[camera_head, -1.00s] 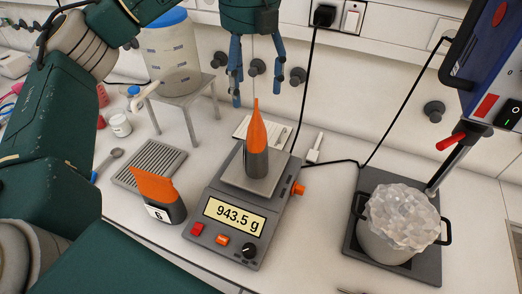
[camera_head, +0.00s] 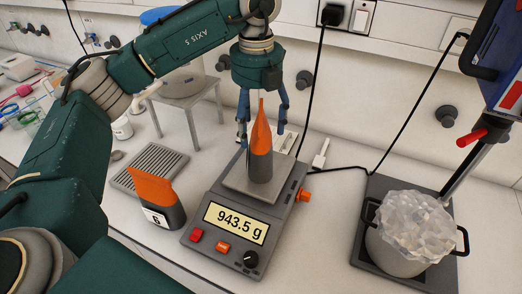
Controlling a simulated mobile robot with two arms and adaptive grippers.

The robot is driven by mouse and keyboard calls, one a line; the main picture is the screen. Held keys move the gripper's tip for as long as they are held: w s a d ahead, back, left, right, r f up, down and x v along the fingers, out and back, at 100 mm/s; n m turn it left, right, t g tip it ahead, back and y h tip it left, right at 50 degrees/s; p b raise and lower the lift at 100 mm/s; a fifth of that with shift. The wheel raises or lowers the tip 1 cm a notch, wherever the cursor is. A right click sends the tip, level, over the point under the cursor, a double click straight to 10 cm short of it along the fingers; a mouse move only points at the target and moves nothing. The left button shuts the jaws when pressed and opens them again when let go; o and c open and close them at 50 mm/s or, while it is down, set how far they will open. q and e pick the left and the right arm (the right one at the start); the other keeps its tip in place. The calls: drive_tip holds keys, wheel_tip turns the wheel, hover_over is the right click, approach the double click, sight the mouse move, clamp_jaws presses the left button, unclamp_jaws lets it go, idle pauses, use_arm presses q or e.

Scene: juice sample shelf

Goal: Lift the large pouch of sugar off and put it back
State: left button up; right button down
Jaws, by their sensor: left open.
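An upright pouch (camera_head: 261,150), orange at its pointed top and dark grey below, stands on the pan of a scale (camera_head: 222,222). The scale's display reads 943.5 g. A second orange and grey pouch (camera_head: 158,200), marked 6, stands on the bench left of the scale. I cannot tell from the pictures which one is the sugar. My left gripper (camera_head: 262,133) is open and points down at the pouch on the scale. One finger shows on each side of its orange top, with no clear contact. My right gripper is not in view.
A ribbed grey tray (camera_head: 150,168) lies left of the scale. A stool (camera_head: 190,115) bearing a container stands behind. At right, a pot (camera_head: 395,262) with a clear crumpled mass sits on a dark base by a blue device. Cables run along the wall.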

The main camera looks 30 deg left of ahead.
use_arm(q)
drive_tip(key=shift+w+a+f+p, duration=0.15)
drive_tip(key=shift+f+p, duration=0.45)
drive_tip(key=shift+f, duration=1.35)
clamp_jaws()
drive_tip(key=shift+r, duration=0.15)
